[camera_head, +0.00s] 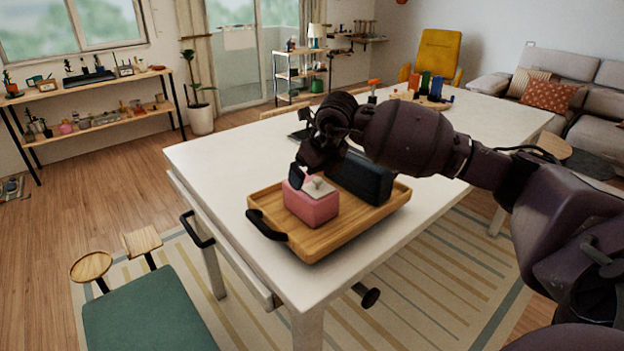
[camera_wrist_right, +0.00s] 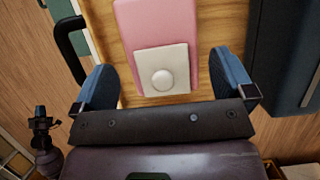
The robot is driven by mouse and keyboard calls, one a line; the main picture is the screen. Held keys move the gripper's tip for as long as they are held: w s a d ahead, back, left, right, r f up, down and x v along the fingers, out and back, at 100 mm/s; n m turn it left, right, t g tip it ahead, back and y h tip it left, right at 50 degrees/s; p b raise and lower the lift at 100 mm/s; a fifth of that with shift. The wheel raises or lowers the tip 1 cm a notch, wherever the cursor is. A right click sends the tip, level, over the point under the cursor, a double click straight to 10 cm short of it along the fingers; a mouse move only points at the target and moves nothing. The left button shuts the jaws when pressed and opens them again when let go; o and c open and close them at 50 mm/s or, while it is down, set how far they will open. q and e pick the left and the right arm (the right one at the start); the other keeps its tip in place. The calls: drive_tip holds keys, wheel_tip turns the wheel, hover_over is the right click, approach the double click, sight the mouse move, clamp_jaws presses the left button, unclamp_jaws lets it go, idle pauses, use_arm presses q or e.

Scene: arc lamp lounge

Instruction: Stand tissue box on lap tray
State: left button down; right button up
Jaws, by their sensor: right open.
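The pink tissue box (camera_head: 311,205) stands upright on the wooden lap tray (camera_head: 331,244), near the tray's left end, with its pale top and tuft facing up. My right gripper (camera_head: 310,174) is right by the top of the box. In the right wrist view, the open fingers (camera_wrist_right: 164,72) are spread to either side of the box's pale top patch, with the pink box (camera_wrist_right: 155,18) reaching forward between and beyond them. I see gaps between the fingers and the box. The wood of the tray (camera_wrist_right: 208,88) shows around it. My left gripper is not in view.
A black box (camera_head: 365,182) sits on the tray behind the tissue box, near my right gripper. The tray has a black handle (camera_head: 266,226) at its left end. The white table (camera_head: 215,160) is clear to the left. Several colourful items (camera_head: 430,88) stand at its far end.

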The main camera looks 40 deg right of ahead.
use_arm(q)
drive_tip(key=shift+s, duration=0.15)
use_arm(e)
drive_tip(key=v, duration=0.9)
